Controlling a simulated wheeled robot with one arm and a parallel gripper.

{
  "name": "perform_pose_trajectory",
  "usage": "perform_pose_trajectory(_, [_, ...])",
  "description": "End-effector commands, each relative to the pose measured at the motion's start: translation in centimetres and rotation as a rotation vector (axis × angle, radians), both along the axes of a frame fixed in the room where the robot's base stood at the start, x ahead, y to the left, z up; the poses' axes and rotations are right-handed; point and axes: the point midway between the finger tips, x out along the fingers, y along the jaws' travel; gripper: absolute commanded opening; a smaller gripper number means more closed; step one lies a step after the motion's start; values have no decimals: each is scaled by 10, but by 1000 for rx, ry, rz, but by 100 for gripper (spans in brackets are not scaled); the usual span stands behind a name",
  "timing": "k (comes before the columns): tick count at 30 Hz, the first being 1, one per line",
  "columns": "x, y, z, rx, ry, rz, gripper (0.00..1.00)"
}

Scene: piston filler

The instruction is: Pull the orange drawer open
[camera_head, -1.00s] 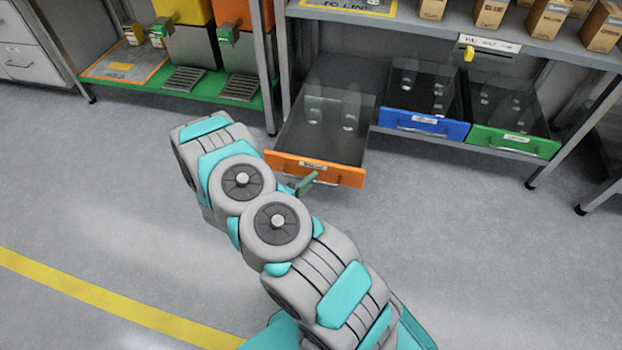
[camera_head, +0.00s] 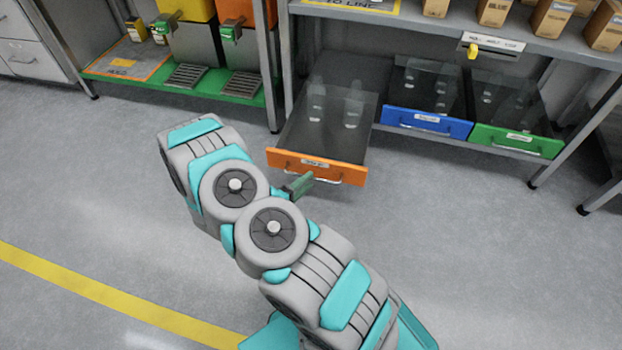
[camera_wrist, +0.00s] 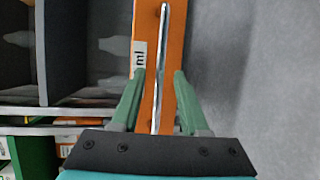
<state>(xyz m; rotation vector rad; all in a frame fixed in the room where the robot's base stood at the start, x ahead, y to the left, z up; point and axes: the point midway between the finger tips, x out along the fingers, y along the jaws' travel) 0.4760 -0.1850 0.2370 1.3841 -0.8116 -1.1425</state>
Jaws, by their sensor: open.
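The orange drawer (camera_head: 316,167) is pulled well out from under the shelf, with clear items showing inside. It sticks out much farther than the blue and green drawers. Its silver handle (camera_wrist: 160,70) runs along the orange front in the wrist view. My gripper (camera_head: 304,184) is just in front of the drawer front. In the wrist view my gripper (camera_wrist: 157,95) is open, with one green finger on each side of the handle. I cannot tell whether either finger touches it.
A blue drawer (camera_head: 428,122) and a green drawer (camera_head: 515,141) sit to the right under the same shelf (camera_head: 408,27). A yellow knob (camera_head: 472,51) is above them. The grey floor (camera_head: 480,260) in front is clear.

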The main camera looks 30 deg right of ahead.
Motion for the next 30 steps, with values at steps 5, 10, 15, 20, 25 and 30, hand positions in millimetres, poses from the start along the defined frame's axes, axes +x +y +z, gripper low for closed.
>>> perform_pose_trajectory(5, [-7, 23, 4, 1, 0, 2, 45])
perform_pose_trajectory(10, [-11, 36, 7, 0, 0, 1, 45])
perform_pose_trajectory(15, [-14, 41, 8, 0, 0, -1, 45])
perform_pose_trajectory(20, [-14, 41, 8, 0, 0, -1, 45])
perform_pose_trajectory(25, [-14, 41, 8, 0, 0, -1, 45])
perform_pose_trajectory(30, [-13, 41, 8, 0, 0, -1, 45])
